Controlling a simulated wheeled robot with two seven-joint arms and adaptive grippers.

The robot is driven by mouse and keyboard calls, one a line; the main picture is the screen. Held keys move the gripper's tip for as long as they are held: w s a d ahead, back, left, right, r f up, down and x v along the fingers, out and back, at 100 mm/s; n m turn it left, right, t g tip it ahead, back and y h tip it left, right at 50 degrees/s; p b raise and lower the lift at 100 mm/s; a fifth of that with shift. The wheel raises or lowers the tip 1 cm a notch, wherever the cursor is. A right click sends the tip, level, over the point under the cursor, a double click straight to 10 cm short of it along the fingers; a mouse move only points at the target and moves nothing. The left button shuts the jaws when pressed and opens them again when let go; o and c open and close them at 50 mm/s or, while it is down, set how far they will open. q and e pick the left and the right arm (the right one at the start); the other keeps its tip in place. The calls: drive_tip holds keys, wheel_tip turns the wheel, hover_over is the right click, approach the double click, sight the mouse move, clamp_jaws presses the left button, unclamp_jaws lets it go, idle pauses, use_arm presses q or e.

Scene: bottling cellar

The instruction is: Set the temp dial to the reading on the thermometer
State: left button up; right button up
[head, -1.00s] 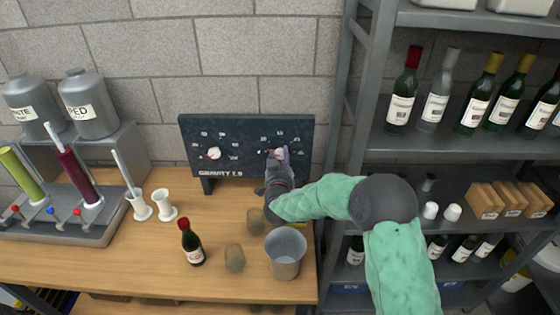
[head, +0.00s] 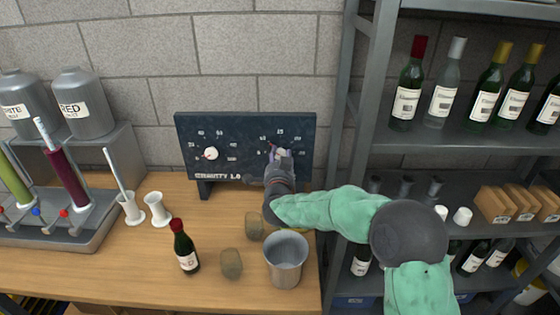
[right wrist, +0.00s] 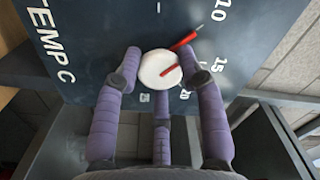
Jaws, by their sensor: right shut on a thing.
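The dark panel (head: 245,122) stands at the back of the bench with two white dials. The temp dial (head: 281,153) is the right one, partly hidden by my right gripper (head: 280,157). In the right wrist view my right gripper (right wrist: 160,68) is shut on the white temp dial (right wrist: 157,66), fingers around its rim. My left gripper is not in view.
A metal bucket (head: 286,262), two brownish jars and a small red-capped bottle (head: 184,247) stand on the bench before the panel. Tubes in a grey rack (head: 88,232) are at left. A shelf with bottles (head: 406,95) stands at right.

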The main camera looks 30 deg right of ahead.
idle(0.4)
drive_tip(key=o, duration=1.1)
drive_tip(key=shift+o, duration=0.2)
drive_tip(key=v, duration=1.2)
drive_tip(key=shift+f, duration=0.1)
